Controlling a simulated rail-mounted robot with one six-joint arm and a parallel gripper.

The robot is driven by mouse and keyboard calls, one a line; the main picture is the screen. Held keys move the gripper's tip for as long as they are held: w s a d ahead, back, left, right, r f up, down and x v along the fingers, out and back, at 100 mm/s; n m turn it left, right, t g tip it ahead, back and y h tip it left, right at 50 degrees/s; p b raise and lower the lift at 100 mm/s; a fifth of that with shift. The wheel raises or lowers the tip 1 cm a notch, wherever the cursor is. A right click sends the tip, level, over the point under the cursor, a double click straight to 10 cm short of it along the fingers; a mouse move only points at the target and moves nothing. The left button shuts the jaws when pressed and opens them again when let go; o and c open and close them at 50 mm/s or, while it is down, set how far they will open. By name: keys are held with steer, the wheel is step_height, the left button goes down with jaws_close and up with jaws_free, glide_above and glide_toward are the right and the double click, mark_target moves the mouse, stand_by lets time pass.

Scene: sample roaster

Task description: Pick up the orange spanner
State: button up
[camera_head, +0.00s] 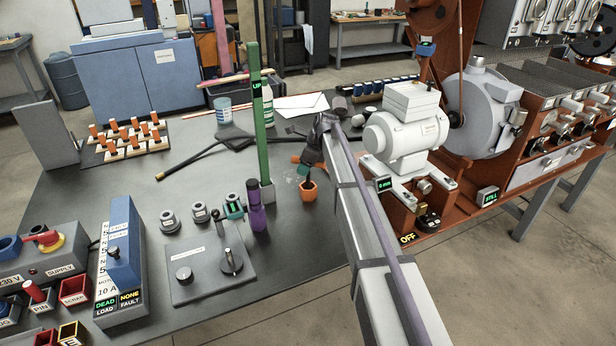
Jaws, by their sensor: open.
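A small orange piece (296,159) shows on the dark bench just below the end of my arm. It may be part of the orange spanner, but my gripper and arm hide much of that spot and I cannot make out its full shape. My gripper (314,148) is dark and points down over the bench, close to this piece. It is open, and I see nothing held in it. I cannot tell whether it touches the piece.
A white motor (405,130) stands to the right.

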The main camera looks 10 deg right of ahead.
steer(key=shift+r, duration=0.15)
jaws_close()
stand_by(0.4)
